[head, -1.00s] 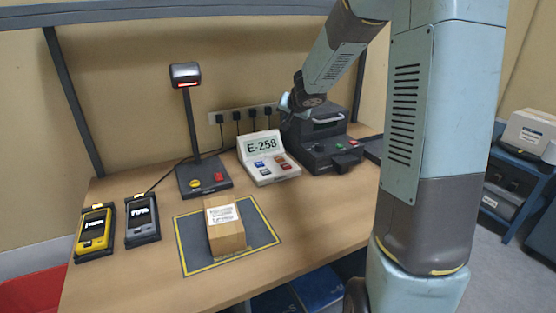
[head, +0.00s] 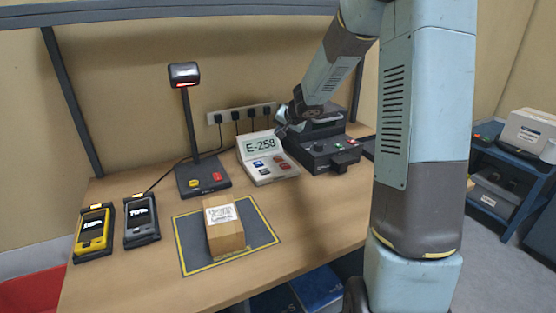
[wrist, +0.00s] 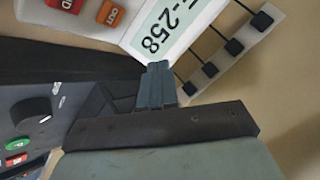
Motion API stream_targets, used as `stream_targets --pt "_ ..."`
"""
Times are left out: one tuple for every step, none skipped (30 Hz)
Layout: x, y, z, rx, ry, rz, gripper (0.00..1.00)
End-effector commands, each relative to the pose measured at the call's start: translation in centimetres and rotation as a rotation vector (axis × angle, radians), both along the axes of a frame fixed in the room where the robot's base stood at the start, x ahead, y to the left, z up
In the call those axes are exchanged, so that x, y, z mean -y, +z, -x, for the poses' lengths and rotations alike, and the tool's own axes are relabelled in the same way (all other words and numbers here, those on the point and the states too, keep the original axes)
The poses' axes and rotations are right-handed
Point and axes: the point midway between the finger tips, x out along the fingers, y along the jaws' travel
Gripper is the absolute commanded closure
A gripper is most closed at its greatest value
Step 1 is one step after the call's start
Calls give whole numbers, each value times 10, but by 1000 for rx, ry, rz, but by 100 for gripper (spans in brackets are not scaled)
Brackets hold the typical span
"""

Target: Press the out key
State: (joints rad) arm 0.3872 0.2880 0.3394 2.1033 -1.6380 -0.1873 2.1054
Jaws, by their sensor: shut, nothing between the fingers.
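The orange out key (wrist: 110,14) shows at the top of the wrist view, on the white key panel (wrist: 92,22). A red key (wrist: 66,4) is to its left, with lettering cut off by the frame edge. The panel's display (wrist: 172,25) reads E-258. In the head view the panel (head: 262,180) stands on the bench, its keys small. My gripper (wrist: 158,70) is shut and empty, its fingertips near the display's lower edge in the wrist view, apart from the out key. In the head view my gripper (head: 281,131) is beside the display's upper right.
A black printer-like machine (head: 322,155) stands right of the panel, close to my arm. A socket strip (head: 240,114) with plugs is behind. A scanner stand (head: 187,130) is left. A cardboard box (head: 226,238) sits on the mat (head: 190,253); two handhelds (head: 93,236) are far left.

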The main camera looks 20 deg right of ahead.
Motion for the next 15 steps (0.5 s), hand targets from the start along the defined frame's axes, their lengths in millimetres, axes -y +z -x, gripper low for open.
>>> stream_targets --pt "0 -4 0 -1 -1 -2 100" --pt "0 -5 0 -1 0 -1 100" --pt "0 -8 0 -1 -1 0 100" --pt "0 -10 0 -1 -1 0 100" --pt "0 -12 0 -1 -2 -1 100" --pt "-1 -15 0 -2 -1 0 100" --pt "-1 -17 0 -2 -1 0 100" --pt "-1 -19 0 -2 -1 2 100" --pt "-1 -23 1 -4 1 2 100" --pt "-2 -26 1 -4 2 1 100" --pt "-2 -28 1 -5 1 -1 100" --pt "-2 -32 1 -5 1 -1 100" --pt "-2 -34 1 -5 2 0 100" --pt "-2 -37 1 -5 3 0 100" --pt "-2 -41 1 -4 3 0 100"
